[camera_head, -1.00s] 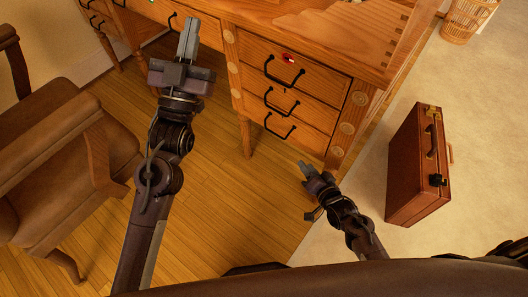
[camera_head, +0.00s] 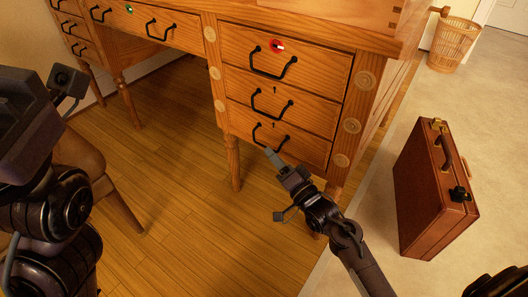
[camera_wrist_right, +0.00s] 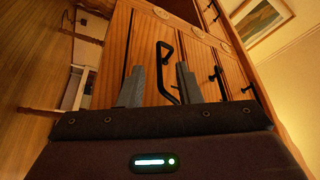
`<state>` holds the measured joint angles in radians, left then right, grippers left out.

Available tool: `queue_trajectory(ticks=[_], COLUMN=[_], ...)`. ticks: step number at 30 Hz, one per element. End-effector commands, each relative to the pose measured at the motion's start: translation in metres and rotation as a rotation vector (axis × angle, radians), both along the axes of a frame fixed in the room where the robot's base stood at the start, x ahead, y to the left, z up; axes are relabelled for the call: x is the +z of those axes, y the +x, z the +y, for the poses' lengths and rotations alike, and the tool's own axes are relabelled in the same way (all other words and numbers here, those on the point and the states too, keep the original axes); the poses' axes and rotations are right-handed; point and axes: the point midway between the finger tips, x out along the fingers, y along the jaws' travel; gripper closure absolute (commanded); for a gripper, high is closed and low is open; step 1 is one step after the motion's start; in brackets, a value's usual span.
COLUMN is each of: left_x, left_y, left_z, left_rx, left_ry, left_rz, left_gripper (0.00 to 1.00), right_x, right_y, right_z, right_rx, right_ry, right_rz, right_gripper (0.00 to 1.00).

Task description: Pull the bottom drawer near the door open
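The bottom drawer (camera_head: 305,148) is the lowest of three in the desk's right-hand stack, on the side toward the door. It looks shut. Its black bar handle (camera_head: 258,133) is partly behind my right gripper (camera_head: 270,155). In the right wrist view, the two grey fingers of my right gripper (camera_wrist_right: 159,85) are apart, with a black handle (camera_wrist_right: 163,62) showing between them. Whether they touch it I cannot tell. My left arm fills the left edge of the head view; its gripper body (camera_head: 25,125) shows close up, with the fingertips out of sight.
Two more drawers with black handles (camera_head: 273,64) sit above, the top one with a red mark. A brown briefcase (camera_head: 425,190) stands right of the desk. A wicker basket (camera_head: 453,45) is farther back. A brown chair (camera_head: 95,170) is at left, partly hidden.

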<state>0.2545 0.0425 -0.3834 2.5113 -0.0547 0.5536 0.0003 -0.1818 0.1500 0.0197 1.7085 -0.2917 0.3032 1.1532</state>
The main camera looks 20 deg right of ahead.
Motion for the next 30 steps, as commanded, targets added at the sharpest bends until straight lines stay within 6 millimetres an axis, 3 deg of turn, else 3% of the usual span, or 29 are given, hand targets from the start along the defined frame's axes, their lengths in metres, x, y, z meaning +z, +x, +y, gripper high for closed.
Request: queue_trajectory(ticks=[9,19,26,30], left_x=[0.002,0.004,0.004,0.004], left_y=[-0.006,-0.007,-0.007,-0.007], left_z=[0.009,0.01,0.01,0.01], left_rx=[0.034,0.038,0.038,0.037], left_ry=[-0.024,-0.026,-0.027,-0.026], left_rz=[-0.031,-0.034,-0.035,-0.035], left_gripper=[1.0,1.0,1.0,1.0], right_x=[0.006,0.008,0.008,0.008], right_y=[0.038,0.042,0.041,0.041], right_z=[0.013,0.015,0.015,0.015], right_rx=[0.0,0.0,0.0,0.0], right_ry=[0.001,0.0,-0.001,-0.001], right_rz=[0.0,0.002,0.002,0.002], right_gripper=[0.69,0.69,0.99,1.0])
